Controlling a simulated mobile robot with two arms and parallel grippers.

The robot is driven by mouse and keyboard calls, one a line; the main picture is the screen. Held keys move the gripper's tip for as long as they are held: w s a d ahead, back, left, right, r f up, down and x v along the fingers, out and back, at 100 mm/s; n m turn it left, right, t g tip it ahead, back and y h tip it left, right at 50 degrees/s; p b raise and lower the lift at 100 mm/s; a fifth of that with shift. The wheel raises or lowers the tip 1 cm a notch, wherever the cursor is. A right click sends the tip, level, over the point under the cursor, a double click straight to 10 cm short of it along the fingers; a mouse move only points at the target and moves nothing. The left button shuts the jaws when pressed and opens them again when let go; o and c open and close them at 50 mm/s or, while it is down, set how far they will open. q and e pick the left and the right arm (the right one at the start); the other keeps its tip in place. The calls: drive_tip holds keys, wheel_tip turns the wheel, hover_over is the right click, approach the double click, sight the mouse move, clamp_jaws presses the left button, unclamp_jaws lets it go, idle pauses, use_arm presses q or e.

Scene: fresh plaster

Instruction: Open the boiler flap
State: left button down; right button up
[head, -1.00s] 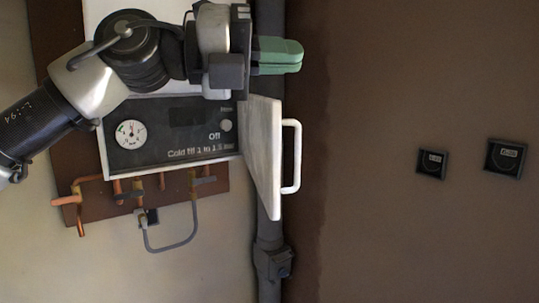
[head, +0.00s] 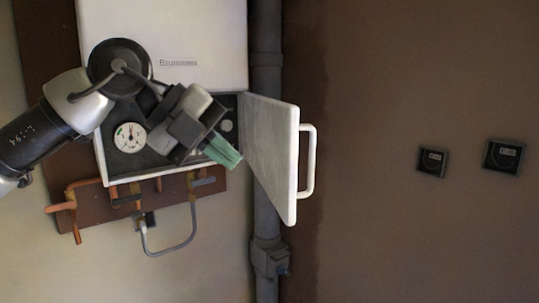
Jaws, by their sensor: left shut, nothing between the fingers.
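The white boiler (head: 200,25) hangs on the wall at the upper left. Its flap (head: 271,150) stands swung out on the right side of the dark control panel (head: 118,165), with its white bar handle (head: 311,160) facing right. The panel's round pressure gauge (head: 130,137) is uncovered. My left gripper (head: 232,158), with green fingertips, is shut and empty. It is in front of the panel, just left of the flap's inner face, and hides part of the panel. I cannot tell whether it touches the flap. My right gripper is not in view.
A grey vertical pipe (head: 265,100) runs behind the flap, with a box-like fitting (head: 270,258) lower down. Copper pipes (head: 62,207) and a grey looped hose (head: 172,248) hang below the boiler. Two dark wall plates (head: 432,161) (head: 503,155) are at the right. The brown wall between is clear.

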sight(285, 177)
use_arm(q)
drive_tip(key=d+p, duration=0.1)
drive_tip(key=d+f, duration=0.1)
drive_tip(key=d, duration=0.1)
drive_tip(key=w+d+p, duration=0.1)
drive_tip(key=d, duration=0.1)
drive_tip(key=shift+w+f+p, duration=0.1)
drive_tip(key=shift+f+p, duration=0.25)
drive_tip(key=shift+f, duration=0.05)
drive_tip(key=shift+w+d+f, duration=0.1)
drive_tip(key=shift+d, duration=0.5)
drive_tip(key=shift+f, duration=0.1)
